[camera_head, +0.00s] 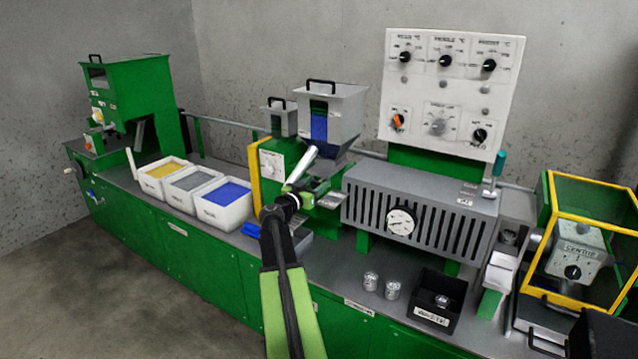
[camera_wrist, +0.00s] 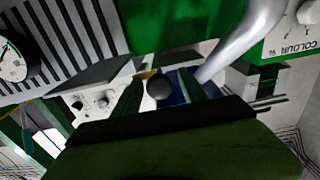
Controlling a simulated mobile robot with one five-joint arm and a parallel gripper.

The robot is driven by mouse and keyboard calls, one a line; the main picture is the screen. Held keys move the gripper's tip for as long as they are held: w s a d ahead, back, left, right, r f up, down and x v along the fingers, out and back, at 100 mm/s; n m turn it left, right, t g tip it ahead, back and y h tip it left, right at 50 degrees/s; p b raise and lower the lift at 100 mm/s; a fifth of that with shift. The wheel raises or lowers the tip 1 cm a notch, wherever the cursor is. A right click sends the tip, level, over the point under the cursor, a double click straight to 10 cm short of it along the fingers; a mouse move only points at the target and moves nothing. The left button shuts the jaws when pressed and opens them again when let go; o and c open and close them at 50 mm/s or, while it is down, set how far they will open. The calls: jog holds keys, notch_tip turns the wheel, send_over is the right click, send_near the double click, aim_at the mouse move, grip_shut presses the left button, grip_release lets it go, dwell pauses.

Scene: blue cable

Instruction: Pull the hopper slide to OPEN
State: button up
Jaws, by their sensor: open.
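The main hopper (camera_head: 335,112) is a grey metal bin with a black handle and a blue-filled window, standing on the green machine in the middle of the bench. In the wrist view, a round black knob (camera_wrist: 159,88), which looks like the slide's knob, shows between the two dark green fingers of my gripper (camera_wrist: 163,82). The fingers are apart. I cannot tell whether they touch the knob. In the head view my gripper (camera_head: 318,187) is just below the hopper, and my arm hides the slide there. The slide's OPEN marking is not readable.
A bent silver pipe (camera_head: 302,165) passes close to my gripper; it also shows in the wrist view (camera_wrist: 240,40). A slotted grey housing (camera_head: 425,210) with a dial is to the right. White bins (camera_head: 222,212) stand left. A black tray (camera_head: 437,300) and metal cups (camera_head: 392,290) are in front.

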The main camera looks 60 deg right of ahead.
jog(key=shift+d, duration=1.05)
grip_shut()
dwell(0.6)
